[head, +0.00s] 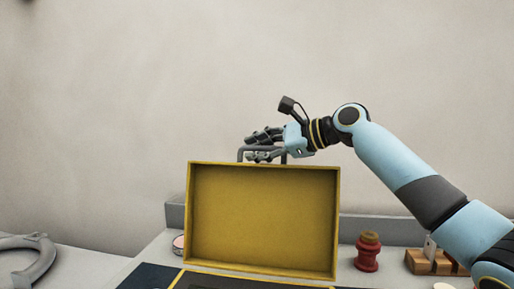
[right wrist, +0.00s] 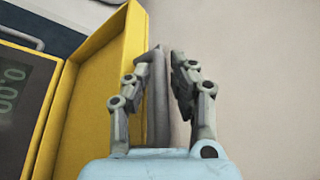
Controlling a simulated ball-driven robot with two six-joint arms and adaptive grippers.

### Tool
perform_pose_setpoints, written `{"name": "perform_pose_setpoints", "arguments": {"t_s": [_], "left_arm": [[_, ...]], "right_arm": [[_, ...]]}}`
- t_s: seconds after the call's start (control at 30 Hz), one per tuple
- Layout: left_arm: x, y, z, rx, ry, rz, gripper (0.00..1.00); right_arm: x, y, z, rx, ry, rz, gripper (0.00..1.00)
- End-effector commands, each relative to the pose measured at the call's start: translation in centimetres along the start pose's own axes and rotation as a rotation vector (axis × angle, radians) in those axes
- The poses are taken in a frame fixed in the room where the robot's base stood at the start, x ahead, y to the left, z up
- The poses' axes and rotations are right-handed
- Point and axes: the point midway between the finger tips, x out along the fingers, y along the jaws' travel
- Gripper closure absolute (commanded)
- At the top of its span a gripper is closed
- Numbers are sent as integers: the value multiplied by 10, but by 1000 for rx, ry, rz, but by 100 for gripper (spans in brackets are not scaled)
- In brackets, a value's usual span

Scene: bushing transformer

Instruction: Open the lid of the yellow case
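The yellow case's lid (head: 262,220) stands upright, its hollow inner side facing me. The case's lower part (head: 255,276) only just shows at the bottom of the head view. The lid's grey handle (head: 241,153) is at its top edge. My right gripper (head: 264,146) is at this handle, one finger above the bar and one below. In the right wrist view my right gripper (right wrist: 164,52) has a grey bar between its fingers, with a narrow gap beside the right finger. The yellow lid (right wrist: 108,85) and a dark display panel (right wrist: 12,90) lie left of it. My left gripper is out of view.
A red bushing (head: 367,255) stands right of the lid, with a wooden holder (head: 432,262) farther right. A small round item (head: 179,243) is left of the lid. A grey curved part (head: 30,262) lies at far left. The wall above is bare.

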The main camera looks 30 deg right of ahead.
Motion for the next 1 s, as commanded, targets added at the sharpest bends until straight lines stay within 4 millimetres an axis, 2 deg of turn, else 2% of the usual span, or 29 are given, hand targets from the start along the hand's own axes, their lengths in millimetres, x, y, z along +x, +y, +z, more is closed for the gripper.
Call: {"name": "perform_pose_setpoints", "arguments": {"t_s": [0.23, 0.4, 0.8, 0.87, 1.0], "left_arm": [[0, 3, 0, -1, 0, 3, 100], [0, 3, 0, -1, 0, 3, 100], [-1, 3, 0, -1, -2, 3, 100], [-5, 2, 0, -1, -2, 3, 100], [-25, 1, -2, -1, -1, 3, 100]], "right_arm": [[0, 0, 0, -1, 1, 0, 78], [0, 0, 0, 0, 1, 0, 100], [0, 1, 0, -2, 1, 0, 100], [-2, 3, 4, -15, 2, -3, 100], [-10, 16, 24, -92, 2, -33, 100]]}}
